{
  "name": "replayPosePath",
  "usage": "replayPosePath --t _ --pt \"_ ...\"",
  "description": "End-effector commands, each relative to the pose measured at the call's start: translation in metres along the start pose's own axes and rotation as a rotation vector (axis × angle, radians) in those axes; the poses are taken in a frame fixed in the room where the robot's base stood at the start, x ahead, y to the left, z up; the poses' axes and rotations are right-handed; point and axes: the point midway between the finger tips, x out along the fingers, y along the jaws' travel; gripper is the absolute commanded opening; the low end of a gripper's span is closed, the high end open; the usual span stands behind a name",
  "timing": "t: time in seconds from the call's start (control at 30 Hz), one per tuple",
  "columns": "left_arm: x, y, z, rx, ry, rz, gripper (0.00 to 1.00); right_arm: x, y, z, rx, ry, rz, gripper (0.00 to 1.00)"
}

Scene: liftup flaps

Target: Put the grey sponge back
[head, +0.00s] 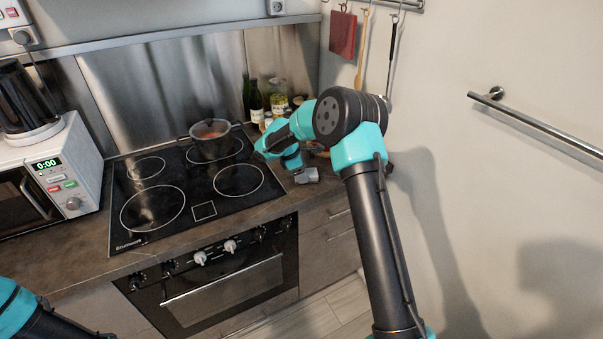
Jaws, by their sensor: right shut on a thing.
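My right arm reaches over the counter to the right of the hob. My right gripper (301,173) is low over the counter, beside the hob's right edge, and small in this view. It is shut on a small grey piece (307,176) that looks like the grey sponge. The arm and wrist partly hide the jaws, and I cannot tell whether the piece touches the counter. Only part of my left arm shows at the bottom left corner; its gripper is out of view.
A pot (211,146) stands on the back right ring of the black hob (185,185). Bottles and jars (277,95) stand in the back corner behind my right wrist. A microwave (50,175) is at the left. Utensils (362,50) and a towel bar (540,122) are on the right wall.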

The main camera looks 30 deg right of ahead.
Motion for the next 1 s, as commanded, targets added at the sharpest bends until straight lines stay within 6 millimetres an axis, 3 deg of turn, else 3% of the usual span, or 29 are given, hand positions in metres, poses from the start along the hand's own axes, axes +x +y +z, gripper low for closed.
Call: replayPosePath --t 0.2,0.23,0.47,0.77,1.0 --pt "0.0 0.0 0.0 0.0 0.0 0.0 0.47 0.003 0.0 -0.001 0.0 0.0 -0.001 0.27" --pt "0.0 0.0 0.0 0.0 0.0 0.0 0.47 0.003 0.0 -0.001 0.0 0.0 0.0 0.6" --pt "0.0 0.0 0.0 0.0 0.0 0.0 0.47 0.003 0.0 -0.001 0.0 0.0 0.0 0.82" --pt "0.0 0.0 0.0 0.0 0.0 0.0 0.47 0.001 0.0 -0.001 0.0 0.0 0.0 0.83" --pt "0.0 0.0 0.0 0.0 0.0 0.0 0.47 -0.02 0.001 0.0 0.002 0.002 0.003 0.83"
